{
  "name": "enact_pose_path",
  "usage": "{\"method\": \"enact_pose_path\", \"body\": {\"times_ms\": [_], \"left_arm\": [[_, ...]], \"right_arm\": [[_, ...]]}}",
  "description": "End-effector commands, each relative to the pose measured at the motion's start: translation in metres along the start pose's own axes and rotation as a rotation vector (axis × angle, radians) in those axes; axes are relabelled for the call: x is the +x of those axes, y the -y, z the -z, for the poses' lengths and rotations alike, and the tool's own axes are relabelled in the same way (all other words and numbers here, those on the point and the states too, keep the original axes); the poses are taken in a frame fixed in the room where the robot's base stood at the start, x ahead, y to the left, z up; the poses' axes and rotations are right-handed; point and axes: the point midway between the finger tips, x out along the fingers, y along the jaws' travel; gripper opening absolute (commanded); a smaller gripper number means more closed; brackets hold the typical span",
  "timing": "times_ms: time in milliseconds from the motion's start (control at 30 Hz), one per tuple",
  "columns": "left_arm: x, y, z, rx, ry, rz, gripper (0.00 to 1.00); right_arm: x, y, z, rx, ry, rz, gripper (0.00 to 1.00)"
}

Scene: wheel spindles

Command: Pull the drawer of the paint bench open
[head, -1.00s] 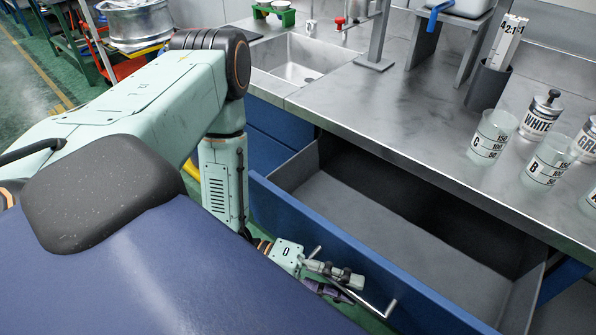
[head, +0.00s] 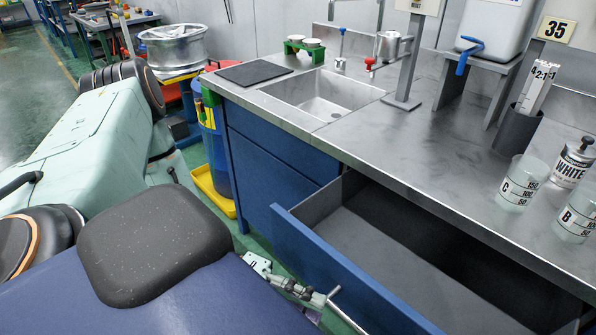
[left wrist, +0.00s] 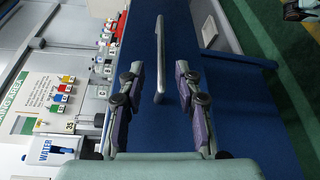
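The paint bench's blue drawer front (head: 335,268) stands well out from the bench, and the grey drawer inside (head: 400,262) shows open and empty where visible. The drawer's silver bar handle (head: 346,314) is on its outer face, partly cut off by the picture's lower edge. My right gripper is not in view.
The steel bench top (head: 390,140) carries a sink (head: 325,95), beakers (head: 520,183), a WHITE paint can (head: 571,163) and a dark holder (head: 515,130). A yellow-and-blue bin (head: 213,150) stands at the bench's left end. Green floor (head: 250,238) shows before the bench.

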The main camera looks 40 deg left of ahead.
Motion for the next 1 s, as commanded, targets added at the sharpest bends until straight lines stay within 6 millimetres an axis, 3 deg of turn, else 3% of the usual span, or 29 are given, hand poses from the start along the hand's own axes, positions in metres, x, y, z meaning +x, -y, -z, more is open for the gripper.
{"method": "enact_pose_path", "body": {"times_ms": [300,1000], "left_arm": [[-0.015,0.001,0.000,0.001,-0.002,0.001,0.34],[-0.016,0.001,-0.001,0.000,-0.001,0.002,0.34]], "right_arm": [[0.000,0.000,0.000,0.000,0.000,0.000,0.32],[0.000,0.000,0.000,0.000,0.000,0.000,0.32]]}}
